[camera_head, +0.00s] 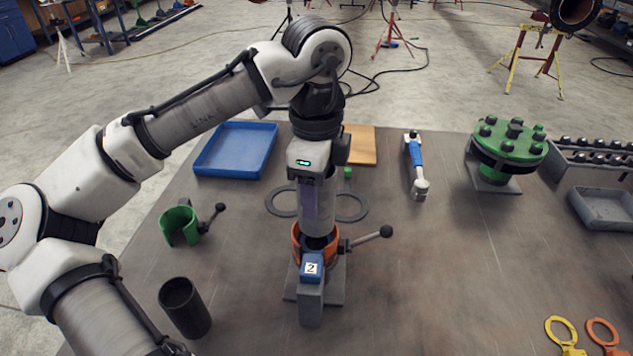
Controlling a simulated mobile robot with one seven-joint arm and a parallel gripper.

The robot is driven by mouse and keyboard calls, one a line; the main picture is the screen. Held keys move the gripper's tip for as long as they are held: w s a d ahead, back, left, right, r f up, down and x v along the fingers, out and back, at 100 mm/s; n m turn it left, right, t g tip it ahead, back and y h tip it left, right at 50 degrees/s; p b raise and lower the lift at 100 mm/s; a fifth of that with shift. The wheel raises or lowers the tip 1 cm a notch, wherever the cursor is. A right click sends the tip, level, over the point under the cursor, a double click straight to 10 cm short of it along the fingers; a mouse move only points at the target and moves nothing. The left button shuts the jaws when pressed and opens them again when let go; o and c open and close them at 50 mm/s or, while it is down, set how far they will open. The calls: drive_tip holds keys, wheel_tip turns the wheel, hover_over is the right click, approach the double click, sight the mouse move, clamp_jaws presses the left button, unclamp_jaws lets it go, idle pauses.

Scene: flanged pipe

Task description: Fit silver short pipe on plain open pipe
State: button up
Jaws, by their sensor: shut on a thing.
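My gripper (318,172) points down at the middle of the table and is shut on a silver short pipe (326,212). The silver pipe is about upright, with a purple-tinted patch on its near side. Its lower end is at the mouth of an orange clamp (302,240) with a black-knobbed lever. A dark opening shows inside the clamp, just below the silver pipe. I cannot tell whether the silver pipe touches a pipe there or sits above it. A dark, open-topped pipe (185,308) stands apart at the front left of the table.
The clamp has a grey stand with a blue block marked 2 (311,267). A green clamp (180,226) stands left, a blue tray (236,149) behind. Flat grey rings (352,206) lie behind the clamp. A green flange (508,142) stands right.

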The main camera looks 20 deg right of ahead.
drive_tip(key=shift+f, duration=0.15)
idle(0.4)
drive_tip(key=shift+f+b, duration=0.65)
drive_tip(key=shift+f, duration=0.9)
drive_tip(key=shift+f, duration=0.45)
drive_tip(key=o, duration=1.3)
wheel_tip(320, 180, up, 14)
drive_tip(key=shift+f, duration=0.1)
wheel_tip(320, 180, up, 9)
drive_tip(key=p, duration=0.9)
